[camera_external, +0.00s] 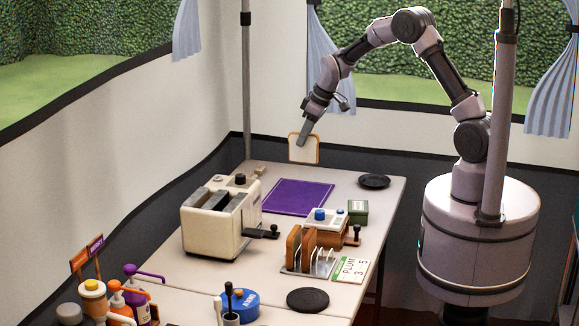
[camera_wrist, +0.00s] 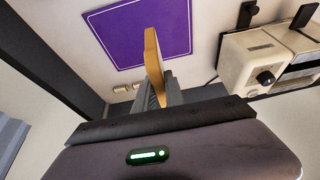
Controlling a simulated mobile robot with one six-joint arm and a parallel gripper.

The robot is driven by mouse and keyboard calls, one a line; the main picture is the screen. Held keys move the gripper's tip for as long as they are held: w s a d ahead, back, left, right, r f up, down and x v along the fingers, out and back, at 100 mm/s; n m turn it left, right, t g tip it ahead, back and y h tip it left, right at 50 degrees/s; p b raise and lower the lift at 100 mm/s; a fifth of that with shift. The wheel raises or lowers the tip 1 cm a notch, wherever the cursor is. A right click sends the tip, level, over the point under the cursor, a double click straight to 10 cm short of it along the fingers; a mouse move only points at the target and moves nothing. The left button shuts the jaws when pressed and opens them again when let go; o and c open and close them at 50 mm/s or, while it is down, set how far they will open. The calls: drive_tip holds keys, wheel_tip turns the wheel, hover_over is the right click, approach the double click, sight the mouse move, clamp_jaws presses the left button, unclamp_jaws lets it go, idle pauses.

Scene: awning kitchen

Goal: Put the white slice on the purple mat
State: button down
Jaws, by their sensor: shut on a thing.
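The white slice (camera_external: 304,150) has a brown crust and hangs upright above the far end of the table. My gripper (camera_external: 304,139) is shut on its upper edge. In the wrist view the slice (camera_wrist: 153,55) shows nearly edge-on between the fingers (camera_wrist: 160,92). The purple mat (camera_external: 297,197) lies flat and bare on the table. In the external view it is below the slice and nearer the camera. In the wrist view the mat (camera_wrist: 125,33) lies beyond the slice, which overlaps part of it in the picture.
A cream toaster (camera_external: 212,228) stands left of the mat. A rack (camera_external: 303,257) with brown slices, a box with a blue knob (camera_external: 322,222) and a green tin (camera_external: 358,211) stand nearer the camera. Black plates (camera_external: 374,181) (camera_external: 307,300) lie on the table.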

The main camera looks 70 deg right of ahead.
wheel_tip(320, 180, down, 13)
drive_tip(key=b, duration=0.5)
drive_tip(key=shift+f, duration=0.15)
drive_tip(key=c, duration=1.4)
unclamp_jaws()
drive_tip(key=p+v, duration=0.4)
drive_tip(key=v, duration=0.8)
drive_tip(key=shift+r+p, duration=0.25)
drive_tip(key=shift+p, duration=0.05)
drive_tip(key=s+a+r+m, duration=0.1)
drive_tip(key=s+a+r, duration=0.2)
drive_tip(key=a+r, duration=0.3)
drive_tip(key=s+a+r, duration=0.3)
drive_tip(key=a+r, duration=0.3)
drive_tip(key=s+a+r+m+y, duration=0.1)
drive_tip(key=s+a+r, duration=0.1)
drive_tip(key=s+a, duration=0.4)
drive_tip(key=s+a+r+m+t+y, duration=0.1)
drive_tip(key=s+a, duration=0.6)
drive_tip(key=s, duration=0.7)
wheel_tip(320, 180, up, 2)
drive_tip(key=shift+s+r+m, duration=0.15)
drive_tip(key=shift+s+m, duration=0.25)
drive_tip(key=shift+m, duration=0.3)
